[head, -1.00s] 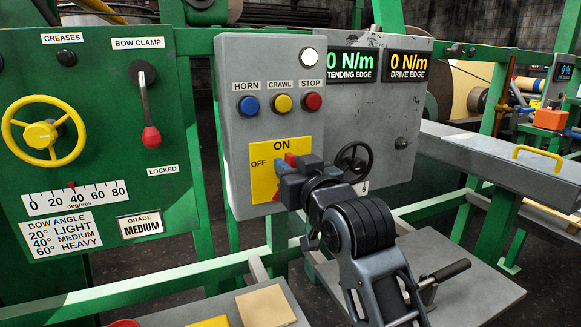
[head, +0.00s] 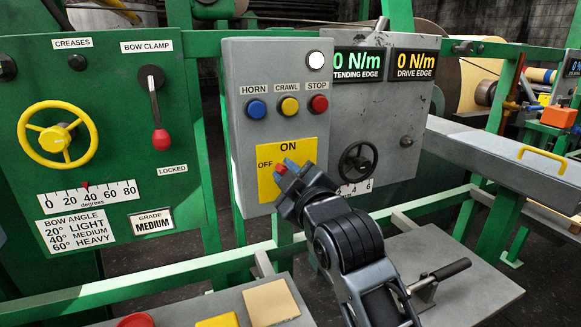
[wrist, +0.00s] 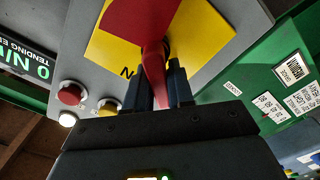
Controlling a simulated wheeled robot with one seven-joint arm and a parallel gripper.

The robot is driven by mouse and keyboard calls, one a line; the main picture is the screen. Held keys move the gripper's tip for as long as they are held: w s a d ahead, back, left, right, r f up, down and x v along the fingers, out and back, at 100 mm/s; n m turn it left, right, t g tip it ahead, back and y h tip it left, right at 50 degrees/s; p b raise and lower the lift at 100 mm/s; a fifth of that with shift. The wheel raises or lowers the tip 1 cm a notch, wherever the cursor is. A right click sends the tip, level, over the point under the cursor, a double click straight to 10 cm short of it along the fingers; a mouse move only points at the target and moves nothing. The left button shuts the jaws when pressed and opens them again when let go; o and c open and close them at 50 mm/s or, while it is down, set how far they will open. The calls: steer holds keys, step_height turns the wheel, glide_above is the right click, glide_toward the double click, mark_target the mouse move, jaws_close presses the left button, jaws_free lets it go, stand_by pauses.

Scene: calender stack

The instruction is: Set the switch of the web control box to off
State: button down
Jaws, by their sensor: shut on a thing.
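The grey control box (head: 246,64) carries a yellow plate (head: 305,147) marked ON at the top and OFF at the left. The red switch handle (head: 281,169) shows just right of the word OFF, mostly hidden by my gripper. My gripper (head: 284,177) is at the plate, shut on the handle. In the wrist view, the red handle (wrist: 152,55) runs between the two dark fingers (wrist: 158,80), with the yellow plate (wrist: 205,30) behind it. The handle's exact angle is partly hidden.
Horn, crawl and stop buttons (head: 289,106) sit above the plate. A black handwheel (head: 358,163) is close on the right. A green panel with a yellow wheel (head: 57,135) and a red-knobbed lever (head: 161,138) stands left. A green rail (head: 150,278) crosses below.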

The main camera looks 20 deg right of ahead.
steer(key=n, duration=0.3)
steer(key=f+n+p, duration=0.1)
steer(key=shift+a+n, duration=0.25)
steer(key=shift+n, duration=0.05)
steer(key=shift+a+f+n+p, duration=0.1)
steer(key=shift+f+n+p, duration=0.15)
steer(key=shift+n, duration=0.7)
steer(key=shift+f+n+p, duration=0.15)
steer(key=shift+n+p, duration=0.15)
steer(key=shift+n, duration=0.65)
steer(key=c, duration=1.1)
jaws_free()
steer(key=shift+s, duration=0.1)
steer(key=s+b, duration=0.1)
steer(key=s, duration=0.6)
steer(key=shift+s, duration=0.3)
